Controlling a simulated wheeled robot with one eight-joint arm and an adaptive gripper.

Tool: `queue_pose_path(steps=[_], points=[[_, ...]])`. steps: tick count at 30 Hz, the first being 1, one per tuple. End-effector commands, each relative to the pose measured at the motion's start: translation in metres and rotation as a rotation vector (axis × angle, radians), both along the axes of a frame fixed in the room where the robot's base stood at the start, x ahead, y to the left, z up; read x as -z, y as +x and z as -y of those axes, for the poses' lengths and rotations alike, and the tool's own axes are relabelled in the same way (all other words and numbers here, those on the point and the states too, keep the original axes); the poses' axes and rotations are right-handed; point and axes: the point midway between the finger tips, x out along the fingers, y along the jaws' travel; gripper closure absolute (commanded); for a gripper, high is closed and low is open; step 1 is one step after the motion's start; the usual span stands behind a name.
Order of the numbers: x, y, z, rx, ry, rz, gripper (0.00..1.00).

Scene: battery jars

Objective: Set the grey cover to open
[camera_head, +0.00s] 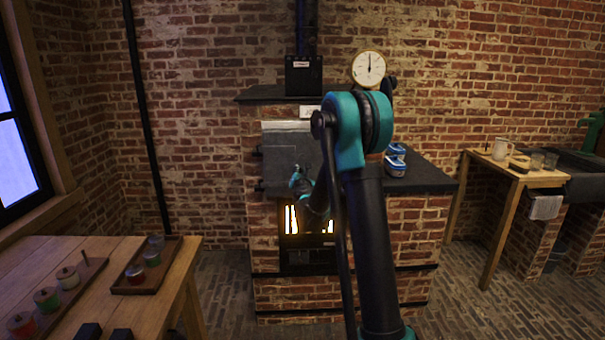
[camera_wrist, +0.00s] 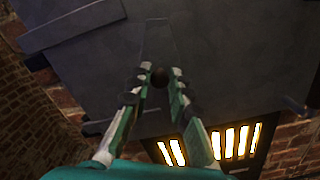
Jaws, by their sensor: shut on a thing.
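The grey cover (camera_head: 285,157) is a flat dark-grey panel on the front of the brick stove, above the glowing grate. It fills much of the wrist view (camera_wrist: 220,60), where it looks tilted. I cannot tell how far the cover stands from the stove.
The glowing grate (camera_head: 309,219) is just below the cover. The stove's dark top (camera_head: 428,174) holds blue-and-white containers (camera_head: 396,160) and a round dial (camera_head: 368,69). A wooden table (camera_head: 120,249) with jars is at the left; a small table (camera_head: 530,178) is at the right.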

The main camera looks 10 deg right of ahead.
Motion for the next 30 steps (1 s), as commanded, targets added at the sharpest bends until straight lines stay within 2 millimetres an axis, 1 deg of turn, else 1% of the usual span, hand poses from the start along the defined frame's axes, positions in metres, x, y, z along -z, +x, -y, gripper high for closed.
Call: queue_pose_path(steps=[6, 18, 30], points=[[-0.004, 0.001, -0.011, -0.001, 0.202, 0.017, 1.00], [-0.015, 0.002, -0.027, -0.001, 0.581, 0.049, 1.00], [-0.030, 0.003, -0.036, 0.000, 0.931, 0.079, 1.00]])
